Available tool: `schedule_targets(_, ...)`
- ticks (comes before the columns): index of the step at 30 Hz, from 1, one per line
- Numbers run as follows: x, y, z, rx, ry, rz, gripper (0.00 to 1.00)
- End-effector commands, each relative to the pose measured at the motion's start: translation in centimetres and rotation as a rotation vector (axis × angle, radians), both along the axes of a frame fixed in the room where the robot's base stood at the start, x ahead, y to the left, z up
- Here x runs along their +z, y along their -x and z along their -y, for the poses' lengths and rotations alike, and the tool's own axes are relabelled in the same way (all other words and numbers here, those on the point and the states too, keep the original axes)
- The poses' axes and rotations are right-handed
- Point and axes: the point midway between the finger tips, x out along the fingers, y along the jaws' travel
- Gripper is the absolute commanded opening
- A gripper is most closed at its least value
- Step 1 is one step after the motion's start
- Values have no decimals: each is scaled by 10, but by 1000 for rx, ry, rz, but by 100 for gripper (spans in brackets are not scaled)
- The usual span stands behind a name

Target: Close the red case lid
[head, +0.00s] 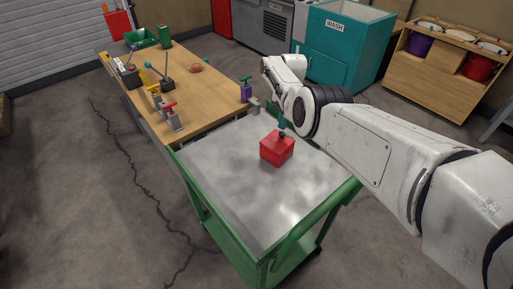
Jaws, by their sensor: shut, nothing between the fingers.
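The red case (277,151) is a small box on the grey top of the green cart. Its lid looks down or nearly down, but the case is too small in the head view to tell whether it is fully closed. My gripper (282,131) is above the case, at or close to its upper back edge. Its fingers are shut with nothing between them. I cannot tell whether they touch the lid, and my arm hides part of the area behind it.
The green cart (230,199) has clear room around the case. A wooden table (205,89) behind it holds several levers and valves, a purple-based valve (246,90) and a green bin (142,38). A teal wash station (340,50) and a wooden sorting cabinet (430,75) stand behind.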

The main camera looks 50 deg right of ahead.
Motion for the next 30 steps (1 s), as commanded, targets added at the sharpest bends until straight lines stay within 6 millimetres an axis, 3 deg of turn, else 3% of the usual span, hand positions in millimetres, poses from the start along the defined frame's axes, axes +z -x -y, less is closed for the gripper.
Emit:
schedule_targets(9,-21,1,14,0,3,1,0)
schedule_targets(30,-26,2,20,-1,2,0,0)
